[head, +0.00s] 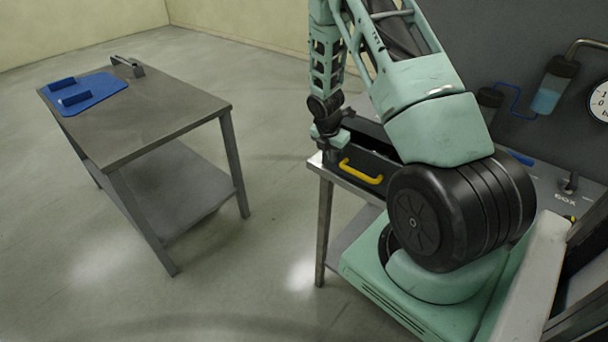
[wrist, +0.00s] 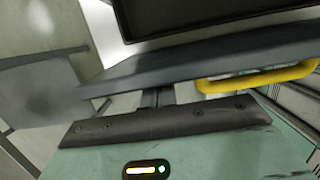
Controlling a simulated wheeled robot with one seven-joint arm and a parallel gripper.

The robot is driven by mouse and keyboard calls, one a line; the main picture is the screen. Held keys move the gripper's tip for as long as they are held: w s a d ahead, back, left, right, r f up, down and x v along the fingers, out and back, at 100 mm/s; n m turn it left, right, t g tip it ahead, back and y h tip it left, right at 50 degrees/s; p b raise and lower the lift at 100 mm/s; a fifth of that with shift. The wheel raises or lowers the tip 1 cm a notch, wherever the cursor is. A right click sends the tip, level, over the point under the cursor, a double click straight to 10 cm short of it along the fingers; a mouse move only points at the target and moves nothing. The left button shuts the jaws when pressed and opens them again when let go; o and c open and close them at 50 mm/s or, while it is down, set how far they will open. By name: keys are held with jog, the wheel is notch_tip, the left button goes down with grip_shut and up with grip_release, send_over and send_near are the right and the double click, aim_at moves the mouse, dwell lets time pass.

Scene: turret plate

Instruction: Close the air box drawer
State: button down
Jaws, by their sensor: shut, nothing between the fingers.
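The air box drawer (head: 372,160) is dark grey with a yellow handle (head: 361,171) on its front. It stands out over the near end of the right-hand bench, and part of its open top shows. In the wrist view the drawer front (wrist: 205,58) crosses the picture, with the yellow handle (wrist: 262,79) at the right and the dark drawer inside beyond. My gripper (head: 333,150) is at the left end of the drawer front, beside the handle and not on it. Its fingers (wrist: 157,97) are shut and empty, pointing at the front. I cannot tell whether they touch it.
My arm hides much of the bench (head: 326,172) and the box behind the drawer. A separate metal table (head: 165,115) at the left holds a blue tray (head: 92,94) and a small metal fitting (head: 128,66). Open floor lies between table and bench. Bottles and a gauge (head: 599,101) are at the right.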

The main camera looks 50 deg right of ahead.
jog(key=d, duration=0.2)
jog(key=d+p, duration=0.1)
jog(key=d, duration=0.4)
jog(key=shift+w+d, duration=0.3)
jog(key=shift+d+r, duration=0.1)
